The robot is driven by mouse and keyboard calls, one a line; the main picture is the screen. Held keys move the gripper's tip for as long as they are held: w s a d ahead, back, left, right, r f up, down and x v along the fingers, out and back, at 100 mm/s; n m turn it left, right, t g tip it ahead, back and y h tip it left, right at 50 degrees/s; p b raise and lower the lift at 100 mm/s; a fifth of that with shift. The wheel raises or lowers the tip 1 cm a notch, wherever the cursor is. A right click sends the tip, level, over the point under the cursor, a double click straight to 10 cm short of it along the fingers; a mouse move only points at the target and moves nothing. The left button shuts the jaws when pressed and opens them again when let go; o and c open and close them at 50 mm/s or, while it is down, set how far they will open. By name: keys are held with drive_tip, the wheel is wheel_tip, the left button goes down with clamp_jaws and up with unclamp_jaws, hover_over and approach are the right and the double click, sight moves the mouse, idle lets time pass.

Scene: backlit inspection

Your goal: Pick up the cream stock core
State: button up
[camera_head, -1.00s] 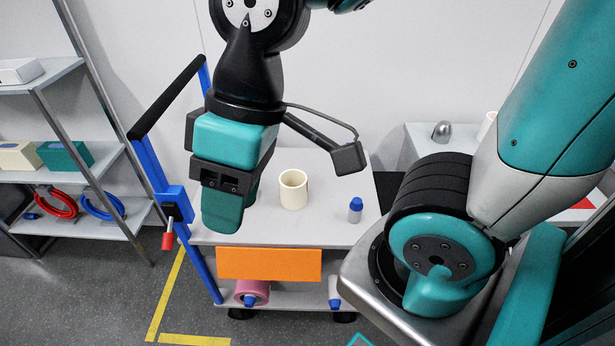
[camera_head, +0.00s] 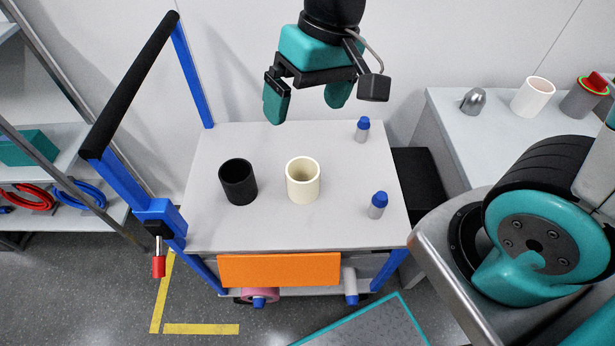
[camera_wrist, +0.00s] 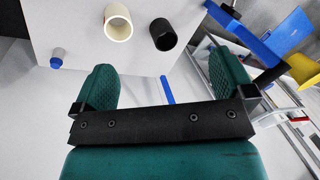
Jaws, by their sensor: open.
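The cream stock core (camera_head: 303,186) is a hollow cylinder standing upright on the grey top of a cart (camera_head: 270,228). It also shows in the wrist view (camera_wrist: 118,27), near the top edge. A black core (camera_head: 238,183) stands upright to its left in the head view, a short gap apart. My gripper (camera_head: 307,108) is open and empty above the far part of the cart top, behind the cream core. In the wrist view its two green fingers (camera_wrist: 162,85) are wide apart, and the cream core lies beyond them, not between them.
Two blue-capped bottles stand on the cart's right side, one near (camera_head: 377,206) and one far (camera_head: 362,130). The cart has a blue handle frame (camera_head: 133,190) at left and an orange front panel (camera_head: 280,270). A side table (camera_head: 455,125) at right holds a white cylinder (camera_head: 532,97).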

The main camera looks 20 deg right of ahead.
drive_tip(key=w+d+f+m+h, duration=0.15)
drive_tip(key=w+f+m, duration=0.25)
drive_tip(key=w+f, duration=0.4)
drive_tip(key=m+h, duration=0.2)
drive_tip(key=m, duration=0.1)
hover_over(302, 176)
drive_tip(key=s+a, duration=0.1)
drive_tip(key=s, duration=0.3)
drive_tip(key=shift+y, duration=0.25)
drive_tip(key=shift+w+a+f, duration=0.1)
drive_tip(key=shift+f, duration=6.65)
drive_tip(key=shift+w+a+f, duration=0.1)
drive_tip(key=shift+f, duration=6.65)
drive_tip(key=c, duration=0.6)
drive_tip(key=shift+r, duration=0.1)
drive_tip(key=shift+c, duration=0.2)
